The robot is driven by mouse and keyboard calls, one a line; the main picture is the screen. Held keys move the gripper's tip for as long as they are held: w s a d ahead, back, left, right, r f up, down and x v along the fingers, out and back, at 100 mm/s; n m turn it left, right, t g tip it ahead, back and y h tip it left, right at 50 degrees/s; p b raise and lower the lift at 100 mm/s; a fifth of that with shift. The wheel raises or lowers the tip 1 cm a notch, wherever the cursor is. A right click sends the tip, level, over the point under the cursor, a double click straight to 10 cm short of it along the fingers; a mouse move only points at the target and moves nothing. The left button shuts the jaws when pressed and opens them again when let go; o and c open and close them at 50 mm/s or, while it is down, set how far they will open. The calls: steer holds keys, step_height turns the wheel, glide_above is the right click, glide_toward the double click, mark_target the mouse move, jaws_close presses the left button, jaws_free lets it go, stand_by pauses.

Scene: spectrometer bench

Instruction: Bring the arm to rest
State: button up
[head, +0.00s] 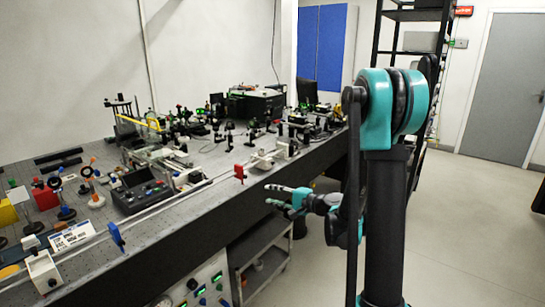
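My arm is teal and black and stands at the right of the head view. It bends down from a high teal joint, and its forearm reaches left. My gripper (271,196) is at the front edge of the optical bench (235,205), in front of it in the picture. Its two fingers point left with a small gap between them, and nothing shows between them. I cannot tell how far it is from the bench edge.
A shelf cart (262,262) stands below. A black rack (402,50) is behind my arm. The floor (470,230) at right is clear towards a grey door (506,85).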

steer(key=s+d+f+n+g+h, duration=0.1)
steer(key=s+d+f+n+h, duration=0.2)
steer(key=s+d, duration=0.3)
steer(key=s+d+f+n+g+h, duration=0.2)
steer(key=s+d+f+n+h, duration=0.1)
steer(key=s, duration=0.9)
steer(key=s+d+f+n+g+h, duration=0.2)
steer(key=s+d+f+h, duration=0.2)
steer(key=s+d+h, duration=0.3)
steer(key=s+d, duration=0.1)
steer(key=d, duration=0.1)
steer(key=shift+s+d+f+n, duration=0.2)
steer(key=shift+s+d+n, duration=0.2)
